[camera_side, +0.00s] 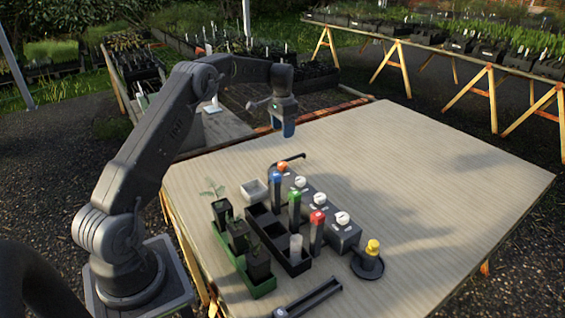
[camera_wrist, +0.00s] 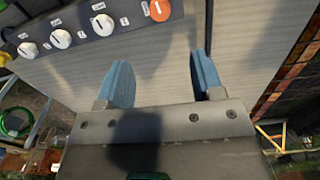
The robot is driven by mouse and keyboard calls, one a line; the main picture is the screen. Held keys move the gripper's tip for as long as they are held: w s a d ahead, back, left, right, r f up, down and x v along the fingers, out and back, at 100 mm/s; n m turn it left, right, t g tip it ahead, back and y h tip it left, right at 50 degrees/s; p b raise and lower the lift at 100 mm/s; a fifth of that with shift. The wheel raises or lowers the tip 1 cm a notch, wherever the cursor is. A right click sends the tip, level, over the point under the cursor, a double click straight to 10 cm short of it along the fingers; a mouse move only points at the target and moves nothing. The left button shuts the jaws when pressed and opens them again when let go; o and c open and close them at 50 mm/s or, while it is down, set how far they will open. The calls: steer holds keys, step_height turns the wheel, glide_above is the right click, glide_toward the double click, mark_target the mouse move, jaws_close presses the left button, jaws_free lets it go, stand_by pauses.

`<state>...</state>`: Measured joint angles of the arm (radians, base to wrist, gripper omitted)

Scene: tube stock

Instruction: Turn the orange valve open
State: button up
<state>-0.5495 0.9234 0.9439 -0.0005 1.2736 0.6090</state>
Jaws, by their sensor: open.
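The orange valve (camera_side: 282,167) is a round knob at the far end of a dark valve block (camera_side: 340,238). In the wrist view the orange valve (camera_wrist: 157,9) shows at the top with a pale pointer mark on its face. White knobs (camera_wrist: 61,39) sit in a row beside it on the same block. My gripper (camera_side: 283,132) hangs above the far part of the table, behind the valve block and apart from it. In the wrist view its two blue fingers (camera_wrist: 160,70) are spread with nothing between them.
A green tray (camera_side: 262,291) holds seedling pots. A yellow-topped item (camera_side: 373,247) stands on a dark round base. The table's right side (camera_side: 450,190) is clear.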

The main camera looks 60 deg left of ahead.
mark_target(282, 163)
step_height(282, 163, down, 14)
steer(key=shift+r, duration=0.2)
steer(key=shift+c, duration=0.4)
steer(key=c, duration=0.8)
steer(key=shift+c, duration=0.2)
